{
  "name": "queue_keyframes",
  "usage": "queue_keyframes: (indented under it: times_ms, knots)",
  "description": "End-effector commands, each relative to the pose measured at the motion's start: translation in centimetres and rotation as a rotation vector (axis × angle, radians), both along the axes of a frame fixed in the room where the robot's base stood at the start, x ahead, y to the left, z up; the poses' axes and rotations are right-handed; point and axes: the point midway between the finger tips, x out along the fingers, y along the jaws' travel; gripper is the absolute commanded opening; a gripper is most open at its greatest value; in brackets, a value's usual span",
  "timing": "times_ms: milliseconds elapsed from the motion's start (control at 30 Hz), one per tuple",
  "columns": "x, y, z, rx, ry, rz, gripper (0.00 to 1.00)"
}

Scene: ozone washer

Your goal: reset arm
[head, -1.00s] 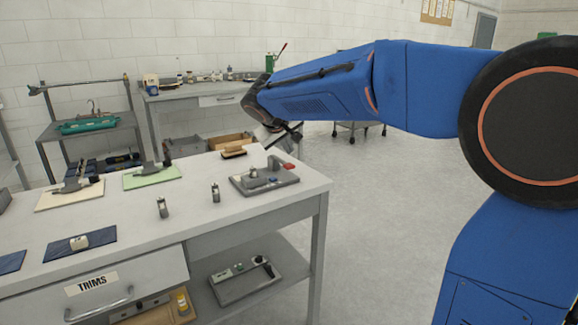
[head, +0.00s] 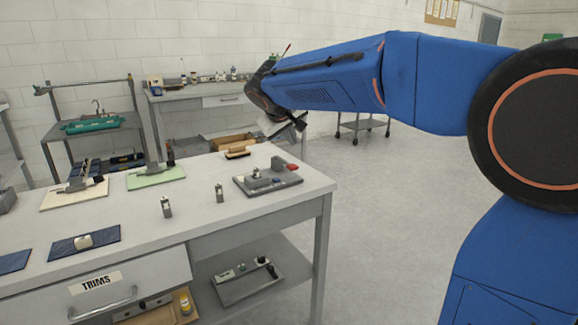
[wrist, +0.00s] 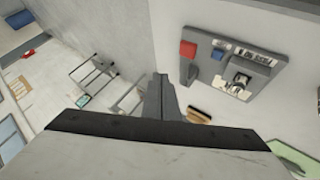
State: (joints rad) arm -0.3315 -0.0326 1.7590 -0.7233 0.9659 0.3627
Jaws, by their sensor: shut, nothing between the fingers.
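My gripper (head: 299,122) is at the end of my blue arm, up in the air beyond the far right corner of the workbench (head: 205,222), touching nothing. In the wrist view its dark fingers (wrist: 160,95) are together and hold nothing. The grey fixture plate (head: 268,180) with a red part lies on the bench near that corner, below and to the left of my gripper. It also shows at the upper right of the wrist view (wrist: 227,60).
A brown-handled brush (head: 237,154), a green mat (head: 156,178) and two small grey metal pieces (head: 166,207) lie on the bench. A wheeled cart (head: 361,126) stands by the back wall. The floor (head: 385,230) right of the bench is clear.

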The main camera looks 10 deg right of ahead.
Motion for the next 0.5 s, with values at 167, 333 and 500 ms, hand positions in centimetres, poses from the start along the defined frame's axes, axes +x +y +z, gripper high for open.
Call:
queue_keyframes:
  times_ms: [167,333,500]
  knots:
    - [-2.3,-1.3,-0.4,0.023,0.016,-0.011,0.00]
    - [-8.2,-4.2,-2.0,0.082,0.063,-0.035,0.00]
    - [-14.9,-6.5,-4.4,0.153,0.109,-0.058,0.00]
